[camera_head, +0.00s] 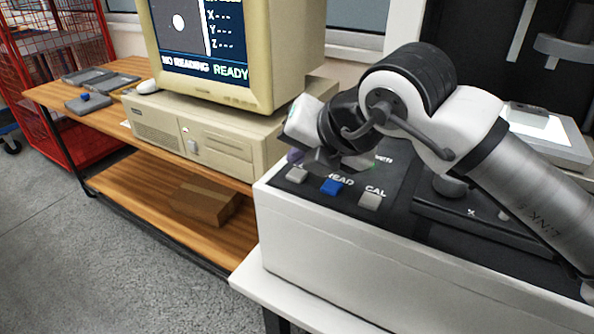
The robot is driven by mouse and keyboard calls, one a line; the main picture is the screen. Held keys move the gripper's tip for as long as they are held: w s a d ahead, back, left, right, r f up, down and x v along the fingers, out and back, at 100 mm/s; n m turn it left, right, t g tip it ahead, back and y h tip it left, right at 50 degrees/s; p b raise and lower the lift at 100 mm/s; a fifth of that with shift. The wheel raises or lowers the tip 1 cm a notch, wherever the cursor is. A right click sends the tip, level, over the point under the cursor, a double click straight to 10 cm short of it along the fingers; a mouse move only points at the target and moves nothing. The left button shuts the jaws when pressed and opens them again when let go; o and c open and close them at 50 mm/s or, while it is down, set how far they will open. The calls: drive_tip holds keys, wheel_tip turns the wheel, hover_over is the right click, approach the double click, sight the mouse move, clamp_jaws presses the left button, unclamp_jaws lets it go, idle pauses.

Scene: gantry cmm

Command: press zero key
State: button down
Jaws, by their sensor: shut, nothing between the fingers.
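The control panel (410,215) is a dark sloped top on a white box. Along its front left edge sit a grey key (297,175), a blue key labelled READ (332,186) and a grey key labelled CAL (370,200). The leftmost grey key's label is mostly hidden, so I cannot read which key says zero. My gripper (322,160) is shut and empty, pointing down just above and behind the left and READ keys. I cannot tell whether it touches the panel. A small purple part (294,155) shows beside it.
A beige monitor (225,50) reading "NO READING" and "READY" stands on a beige computer case (200,140) left of the panel, on a wooden bench (130,66). A black joystick base (460,215) lies right of the keys. A cardboard box (205,203) sits on the lower shelf.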

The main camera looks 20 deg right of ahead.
sight(301, 177)
drive_tip(key=shift+f, duration=0.15)
drive_tip(key=shift+f+b, duration=0.3)
drive_tip(key=shift+b, duration=0.45)
drive_tip(key=shift+f+b, duration=0.35)
drive_tip(key=shift+b, duration=0.15)
idle(0.4)
drive_tip(key=shift+r+p, duration=0.3)
drive_tip(key=shift+r, duration=0.5)
drive_tip(key=shift+r+p, duration=1.35)
drive_tip(key=shift+r, duration=1.15)
